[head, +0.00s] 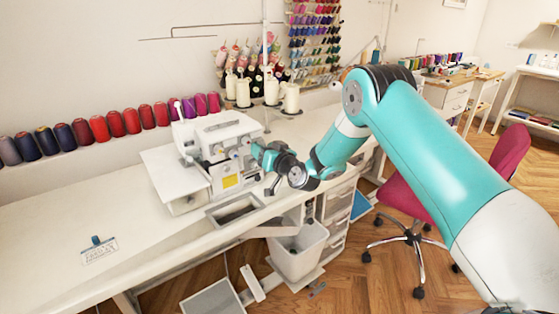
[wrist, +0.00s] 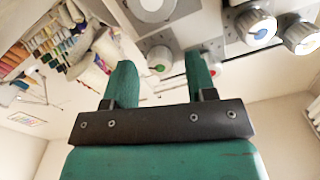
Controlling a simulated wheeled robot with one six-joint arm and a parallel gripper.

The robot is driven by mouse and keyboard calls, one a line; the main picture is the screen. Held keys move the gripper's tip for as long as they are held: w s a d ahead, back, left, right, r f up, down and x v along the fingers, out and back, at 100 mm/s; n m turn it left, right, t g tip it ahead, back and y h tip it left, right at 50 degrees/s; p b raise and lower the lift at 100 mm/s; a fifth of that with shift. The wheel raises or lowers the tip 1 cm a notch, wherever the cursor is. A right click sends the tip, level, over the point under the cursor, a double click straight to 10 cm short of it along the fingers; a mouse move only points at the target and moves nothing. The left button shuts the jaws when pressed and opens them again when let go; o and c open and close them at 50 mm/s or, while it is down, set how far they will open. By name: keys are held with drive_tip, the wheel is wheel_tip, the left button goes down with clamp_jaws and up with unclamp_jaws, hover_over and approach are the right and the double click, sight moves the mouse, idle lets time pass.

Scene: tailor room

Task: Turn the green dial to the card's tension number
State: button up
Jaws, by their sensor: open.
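The white sewing machine (head: 218,140) stands on the long table, its dials facing me. In the wrist view a pale round dial with a small green centre (wrist: 159,60) shows between my two green fingertips. My gripper (wrist: 160,76) is open, with a finger on either side of that dial; I cannot tell whether either touches it. In the head view my gripper (head: 258,153) is at the machine's right front and hides part of its face. A white card (head: 99,252) with a blue clip lies on the table at the left; its writing is too small to read.
Other dials, one with a blue centre (wrist: 257,26), sit close to the right finger. A white bin (head: 298,250) is below the table edge. The table's left is mostly clear.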

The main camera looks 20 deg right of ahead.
drive_tip(key=b+v, duration=1.1)
drive_tip(key=v, duration=0.5)
drive_tip(key=shift+s, duration=0.35)
drive_tip(key=shift+r, duration=0.15)
